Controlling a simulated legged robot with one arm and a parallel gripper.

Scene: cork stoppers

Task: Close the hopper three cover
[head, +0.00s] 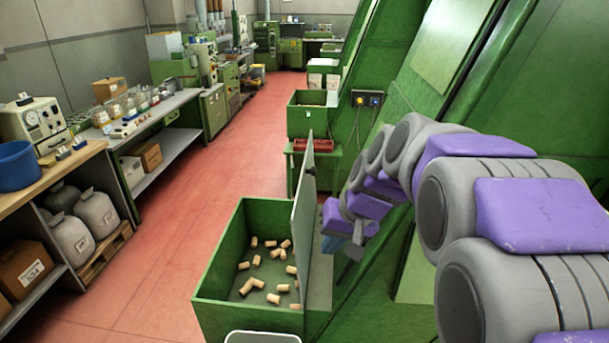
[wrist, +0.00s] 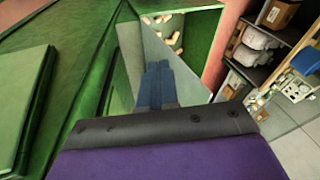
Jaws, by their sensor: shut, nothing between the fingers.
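A green hopper (head: 222,285) stands open in the lower middle of the head view, with several cork stoppers (head: 258,284) on its floor. Its flat grey-green cover (head: 303,190) stands nearly upright along the hopper's right part. My gripper (head: 340,252) is to the right of the cover, on its machine side, low and partly hidden by my arm. In the wrist view, my gripper's blue-grey fingers (wrist: 157,75) are shut and empty, pointing toward the grey cover (wrist: 190,62). I cannot tell whether they touch it. I cannot read a number on the hopper.
A second green hopper (head: 307,120) stands farther back, with a red tray (head: 313,145) in front. The sloped green machine (head: 440,80) closes off the right side. A workbench (head: 60,180) with sacks and boxes lines the left. The red floor (head: 190,220) between is clear.

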